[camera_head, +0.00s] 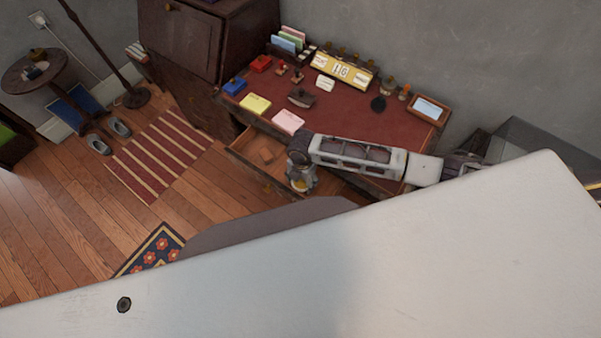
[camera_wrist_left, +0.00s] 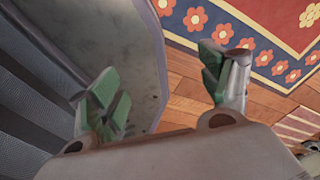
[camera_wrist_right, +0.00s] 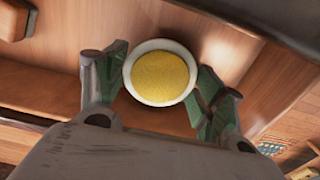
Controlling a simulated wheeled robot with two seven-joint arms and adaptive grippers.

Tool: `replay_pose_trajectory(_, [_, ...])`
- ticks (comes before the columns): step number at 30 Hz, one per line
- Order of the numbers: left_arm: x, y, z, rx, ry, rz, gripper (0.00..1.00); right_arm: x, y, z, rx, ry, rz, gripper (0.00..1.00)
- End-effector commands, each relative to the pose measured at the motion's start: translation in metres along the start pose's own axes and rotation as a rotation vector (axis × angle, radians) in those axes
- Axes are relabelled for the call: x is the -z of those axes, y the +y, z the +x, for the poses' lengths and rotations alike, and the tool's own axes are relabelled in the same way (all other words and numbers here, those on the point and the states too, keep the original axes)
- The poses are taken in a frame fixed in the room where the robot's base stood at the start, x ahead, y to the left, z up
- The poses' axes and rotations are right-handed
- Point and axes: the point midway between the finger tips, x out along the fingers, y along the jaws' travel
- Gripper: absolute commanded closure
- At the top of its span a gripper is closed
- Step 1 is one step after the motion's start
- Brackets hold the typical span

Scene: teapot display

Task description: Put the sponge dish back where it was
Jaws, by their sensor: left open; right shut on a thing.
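The sponge dish is a small round white dish with a yellow sponge filling it (camera_wrist_right: 160,78). In the right wrist view it sits between the green-padded fingers of my right gripper, which is shut on it. In the head view my right gripper (camera_head: 300,180) points down at the front of the red-topped desk (camera_head: 345,112), by an open drawer (camera_head: 250,153); a bit of yellow shows between its fingers. In the left wrist view my left gripper (camera_wrist_left: 168,88) is open and empty, away from the desk. I cannot tell how high the dish is above the drawer.
The desk's middle right has bare red surface. A flowered rug (camera_wrist_left: 275,40) lies on the floor.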

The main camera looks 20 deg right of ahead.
Motion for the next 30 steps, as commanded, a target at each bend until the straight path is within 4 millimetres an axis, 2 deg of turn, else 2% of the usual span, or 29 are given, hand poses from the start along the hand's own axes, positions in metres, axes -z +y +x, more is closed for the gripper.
replay_pose_trajectory(4, [-0.001, -0.003, 0.0, 0.003, 0.0, 0.001, 0.22, 0.0, 0.0, 0.008, 0.0, -0.001, 0.0, 0.61])
replay_pose_trajectory(16, [0.0, -0.006, 0.0, 0.006, 0.0, 0.003, 0.22, -0.002, 0.002, 0.008, -0.001, -0.001, 0.0, 0.61])
replay_pose_trajectory(28, [0.004, 0.007, -0.002, -0.008, 0.004, -0.003, 0.22, -0.03, 0.029, 0.007, -0.002, 0.0, 0.001, 0.61])
replay_pose_trajectory(30, [0.004, 0.01, -0.003, -0.01, 0.005, -0.004, 0.22, -0.029, 0.026, 0.015, 0.002, 0.001, 0.0, 0.61])
